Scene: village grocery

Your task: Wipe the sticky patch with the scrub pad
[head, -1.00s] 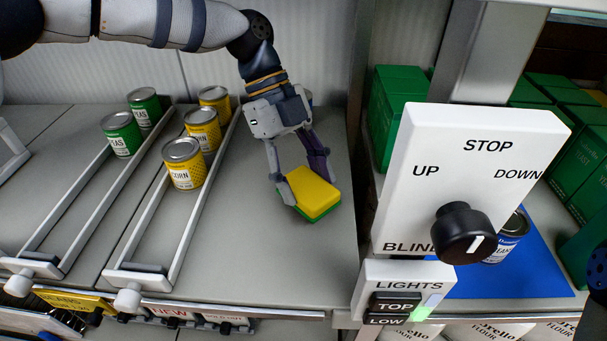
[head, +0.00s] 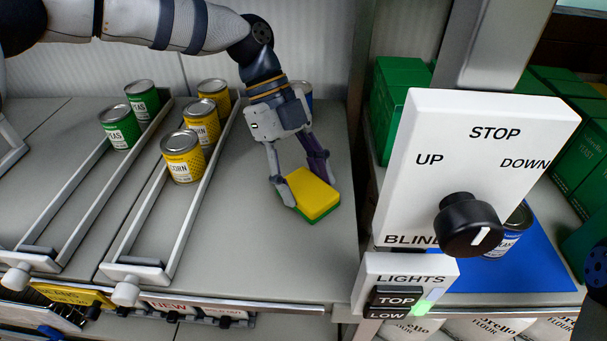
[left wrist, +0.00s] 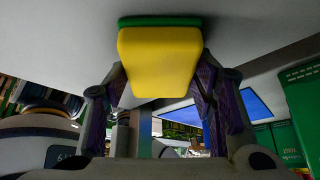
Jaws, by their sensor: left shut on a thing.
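The scrub pad (head: 316,196), yellow on top with a green underside, is held in my left gripper (head: 306,187) over the right part of the grey shelf. In the left wrist view, the pad (left wrist: 160,58) sits between the two fingers, its green layer facing the grey shelf surface. It is at or very near that surface; I cannot tell if it touches. I cannot make out a sticky patch in either view; the pad and gripper hide part of the shelf. My right gripper does not show.
Green cans (head: 120,126) and yellow corn cans (head: 182,158) stand in railed lanes left of the gripper. A white control panel (head: 470,150) with a black knob is at right. A blue mat (head: 535,260) lies behind it. Shelf in front of the pad is clear.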

